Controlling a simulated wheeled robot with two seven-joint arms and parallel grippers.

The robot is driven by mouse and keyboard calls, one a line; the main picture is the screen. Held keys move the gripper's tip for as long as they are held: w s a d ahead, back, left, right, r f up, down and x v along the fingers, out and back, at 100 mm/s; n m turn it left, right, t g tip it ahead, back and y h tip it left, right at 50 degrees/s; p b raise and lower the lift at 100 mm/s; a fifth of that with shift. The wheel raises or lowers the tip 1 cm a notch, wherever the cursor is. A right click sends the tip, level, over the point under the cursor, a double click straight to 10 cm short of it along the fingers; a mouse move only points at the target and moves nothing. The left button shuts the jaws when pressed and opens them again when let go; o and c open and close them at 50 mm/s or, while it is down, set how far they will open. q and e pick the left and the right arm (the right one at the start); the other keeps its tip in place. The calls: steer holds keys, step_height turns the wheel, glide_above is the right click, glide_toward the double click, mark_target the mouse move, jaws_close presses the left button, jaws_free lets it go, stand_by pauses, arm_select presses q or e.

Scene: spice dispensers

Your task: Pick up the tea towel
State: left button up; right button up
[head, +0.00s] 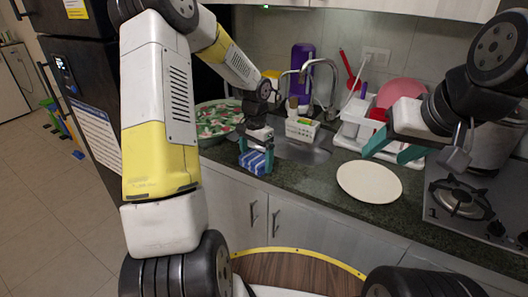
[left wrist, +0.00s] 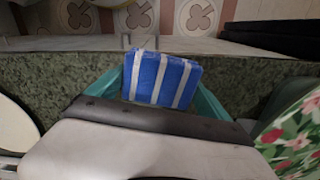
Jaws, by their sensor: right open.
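The tea towel (head: 254,162) is a folded blue cloth with white stripes at the counter's front edge, left of the plate. In the left wrist view the towel (left wrist: 160,78) sits between the two teal fingers of my left gripper (left wrist: 160,95), with a finger against each side. In the head view my left gripper (head: 256,150) points down onto the towel, shut on it. I cannot tell whether the towel touches the counter. My right gripper (head: 392,153) is open and empty, above the counter near the plate and drying rack.
A white plate (head: 369,182) lies on the dark counter (head: 310,181). A floral tray (head: 216,119) is left of the towel. Behind are the sink (head: 302,151), a white basket (head: 302,129) and a dish rack (head: 352,133). A gas hob (head: 485,216) is at right.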

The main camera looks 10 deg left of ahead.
mark_target(256, 156)
arm_select(q)
steer(key=shift+r, duration=0.15)
steer(key=shift+c, duration=0.2)
steer(key=shift+r, duration=0.25)
step_height(256, 156, up, 3)
steer(key=s+d+r, duration=0.1)
steer(key=s+d, duration=0.3)
steer(key=s, duration=1.1)
steer(key=shift+s+r, duration=0.15)
steer(key=shift+s, duration=0.1)
steer(key=shift+d, duration=0.1)
